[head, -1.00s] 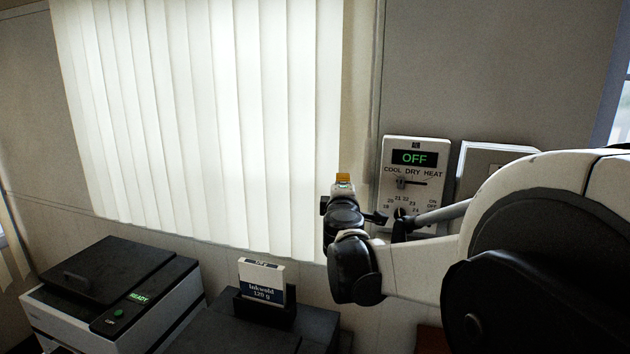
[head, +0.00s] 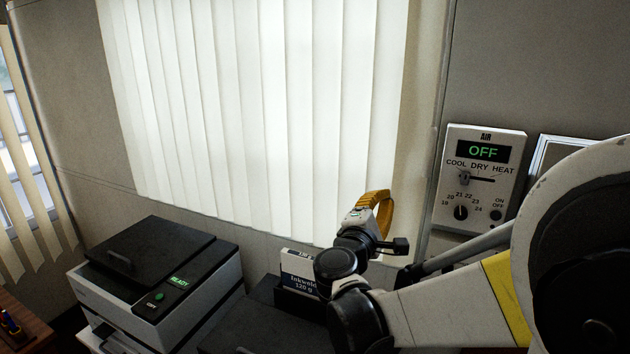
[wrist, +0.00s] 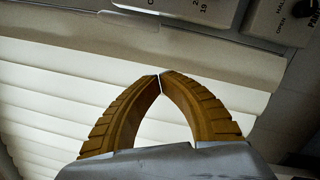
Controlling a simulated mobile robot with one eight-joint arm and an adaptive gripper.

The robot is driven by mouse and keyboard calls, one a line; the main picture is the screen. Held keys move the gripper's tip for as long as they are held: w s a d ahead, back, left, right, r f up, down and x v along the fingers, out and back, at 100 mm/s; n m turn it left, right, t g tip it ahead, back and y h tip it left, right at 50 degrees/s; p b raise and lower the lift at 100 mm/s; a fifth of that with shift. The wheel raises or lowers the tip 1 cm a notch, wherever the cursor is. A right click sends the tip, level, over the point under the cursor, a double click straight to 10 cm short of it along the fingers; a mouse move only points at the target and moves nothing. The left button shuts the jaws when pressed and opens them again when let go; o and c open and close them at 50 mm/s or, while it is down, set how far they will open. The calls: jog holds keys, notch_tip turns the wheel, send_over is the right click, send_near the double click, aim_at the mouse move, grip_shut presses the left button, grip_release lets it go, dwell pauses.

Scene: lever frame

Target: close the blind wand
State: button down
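The slats also fill the left of the wrist view (wrist: 50,95). A white panel (wrist: 290,22) at the wrist view's upper right has a dark knob and lettering including "OPEN"; part of it is cut off. My gripper (head: 378,203) has yellow-brown fingers and is in front of the blind's lower right.
An air control panel (head: 482,180) reading "OFF" is on the wall right of the blind. A pale framed panel (head: 560,155) is partly behind my arm. A printer (head: 160,275) and a small labelled box (head: 298,270) stand below. Another blind (head: 35,200) hangs far left.

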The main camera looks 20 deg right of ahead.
jog(key=w+d+r, duration=0.2)
jog(key=w+d, duration=0.1)
jog(key=d, duration=0.7)
jog(key=shift+r, duration=0.15)
jog(key=shift+d, duration=0.1)
jog(key=shift+s+d+r, duration=0.15)
jog(key=shift+s+d, duration=0.6)
jog(key=shift+s, duration=0.1)
